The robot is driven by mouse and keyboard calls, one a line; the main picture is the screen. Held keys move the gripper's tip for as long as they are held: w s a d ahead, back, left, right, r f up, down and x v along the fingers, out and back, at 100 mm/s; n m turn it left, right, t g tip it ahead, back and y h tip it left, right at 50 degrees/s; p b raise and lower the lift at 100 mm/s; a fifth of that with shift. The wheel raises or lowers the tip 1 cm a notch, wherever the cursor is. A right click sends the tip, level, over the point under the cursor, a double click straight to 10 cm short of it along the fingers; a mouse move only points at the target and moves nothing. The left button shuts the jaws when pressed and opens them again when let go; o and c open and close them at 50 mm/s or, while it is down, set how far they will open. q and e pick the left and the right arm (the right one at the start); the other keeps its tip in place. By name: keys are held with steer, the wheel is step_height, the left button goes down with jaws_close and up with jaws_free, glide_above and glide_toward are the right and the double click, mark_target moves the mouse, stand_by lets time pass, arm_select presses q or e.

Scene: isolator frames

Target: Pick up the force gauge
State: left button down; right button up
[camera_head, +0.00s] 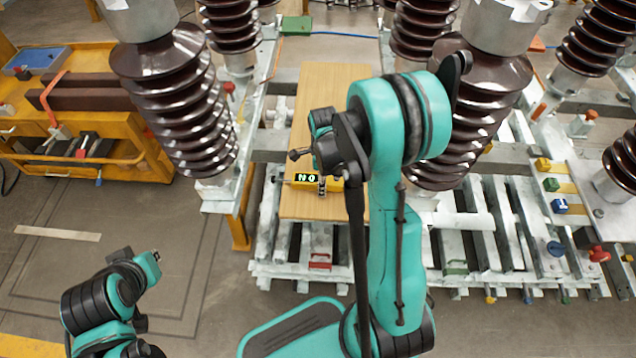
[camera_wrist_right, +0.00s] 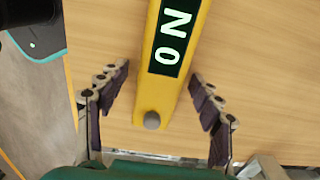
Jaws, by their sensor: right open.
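The force gauge is a yellow bar with a dark display and bright letters. It lies on the wooden board in the head view (camera_head: 332,184), partly hidden by my right wrist and gripper. In the right wrist view the force gauge (camera_wrist_right: 168,92) runs down from the top edge to a grey round knob at its near end. My right gripper (camera_wrist_right: 160,73) is open, with one finger on each side of the gauge and visible gaps to it. Only part of my left arm shows at the lower left in the head view; I cannot make out its gripper.
The wooden board (camera_head: 298,118) lies on a pale metal frame between tall brown ribbed insulators (camera_head: 180,105). A red item (camera_head: 320,262) sits on the frame near the board's front end. An orange cart (camera_head: 90,102) stands at the left. Bare board surrounds the gauge.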

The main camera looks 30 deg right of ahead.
steer(key=shift+r, duration=0.1)
jaws_close()
steer(key=shift+r, duration=0.1)
